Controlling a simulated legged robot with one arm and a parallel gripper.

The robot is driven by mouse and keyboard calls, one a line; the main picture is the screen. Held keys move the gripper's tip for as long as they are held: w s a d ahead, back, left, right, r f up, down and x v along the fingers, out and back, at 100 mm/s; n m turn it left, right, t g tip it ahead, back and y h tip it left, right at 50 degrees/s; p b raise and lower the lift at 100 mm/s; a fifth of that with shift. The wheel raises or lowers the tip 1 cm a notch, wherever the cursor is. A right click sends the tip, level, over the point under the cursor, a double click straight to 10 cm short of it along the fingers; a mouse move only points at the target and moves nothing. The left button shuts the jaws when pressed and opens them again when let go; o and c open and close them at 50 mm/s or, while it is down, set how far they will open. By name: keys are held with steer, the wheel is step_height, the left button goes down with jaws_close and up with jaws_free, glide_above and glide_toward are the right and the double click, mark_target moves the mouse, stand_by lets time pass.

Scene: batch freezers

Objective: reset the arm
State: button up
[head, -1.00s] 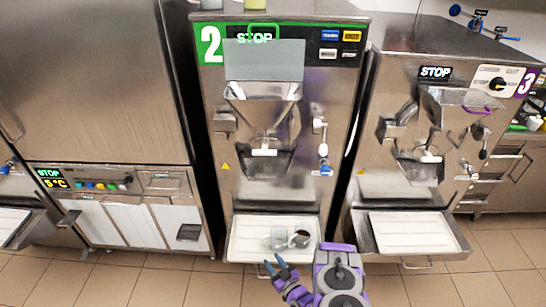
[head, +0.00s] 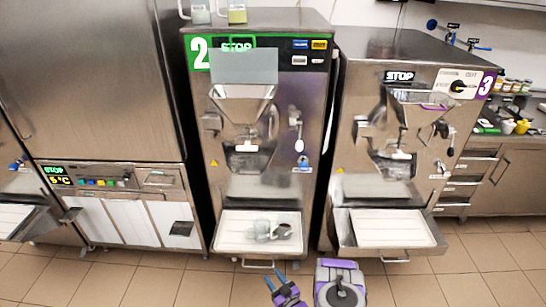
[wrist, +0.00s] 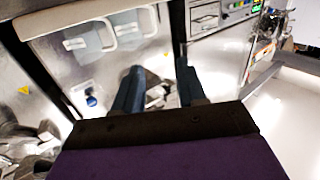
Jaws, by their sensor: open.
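My gripper (head: 275,284) is low at the bottom of the head view, just in front of batch freezer 2 (head: 240,190). Its two blue fingers stand apart with nothing between them. The wrist view also shows the open fingers of my gripper (wrist: 158,88), with metal machine surfaces beyond them. My purple and grey arm is folded low, beside the gripper. On the pull-out tray (head: 230,236) of machine 2 stand a clear cup (head: 262,229) and a second cup with dark contents (head: 284,231). The gripper is apart from both cups and the tray.
Machine 3 (head: 400,150) stands to the right with its empty tray (head: 392,228) jutting out. A steel cabinet (head: 85,80) is on the left. Two containers (head: 237,12) sit atop machine 2. A counter (head: 515,150) is at far right. Tiled floor (head: 430,285) in front is clear.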

steer(key=w+d+r+g+h, duration=0.3)
steer(key=w+r+g, duration=0.1)
steer(key=w+r, duration=0.65)
steer(key=s+d+r+m+g+h, duration=0.1)
steer(key=s+d+r+g+h, duration=0.15)
steer(key=r, duration=0.55)
steer(key=s+d+r+m+g+h, duration=0.1)
steer(key=s+d+r+h, duration=0.1)
steer(key=s+d+r, duration=0.35)
steer(key=s+d+r+m+g+h, duration=0.25)
steer(key=s+r+g, duration=0.25)
steer(key=s+r, duration=1.05)
steer(key=s+r+m+g, duration=0.1)
steer(key=s+r+g, duration=0.1)
steer(key=s, duration=1.1)
steer(key=s+r+m+g, duration=0.1)
steer(key=s+r+g, duration=0.1)
steer(key=s, duration=1.1)
steer(key=shift+s+d+r+y, duration=0.15)
steer(key=shift+s+r+y, duration=0.15)
steer(key=shift+r, duration=0.5)
steer(key=shift+w, duration=0.15)
steer(key=shift+c, duration=0.5)
